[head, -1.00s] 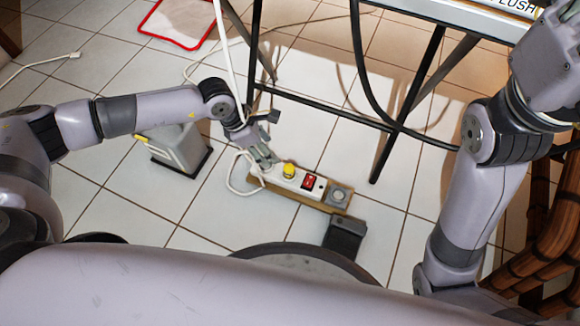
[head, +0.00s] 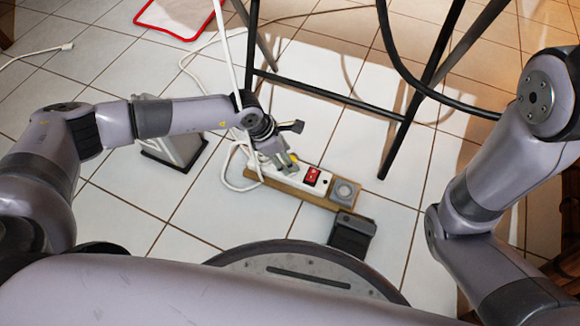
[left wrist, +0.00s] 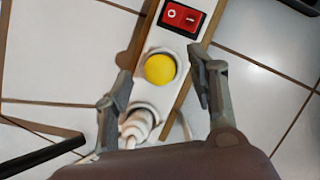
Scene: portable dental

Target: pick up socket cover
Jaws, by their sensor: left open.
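The socket cover appears to be the round yellow piece (left wrist: 160,69) in a socket of the white power strip. In the head view the yellow cover (head: 293,157) shows only in part, behind my left gripper (head: 282,163). In the left wrist view my left gripper (left wrist: 159,68) is open, with one finger on each side of the yellow cover. Whether the fingers touch it I cannot tell. The white power strip (head: 328,182) has a red switch (head: 312,176). My right gripper is out of view.
A white plug (left wrist: 138,124) sits in the neighbouring socket, close to one finger. A black metal frame (head: 330,98) stands behind.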

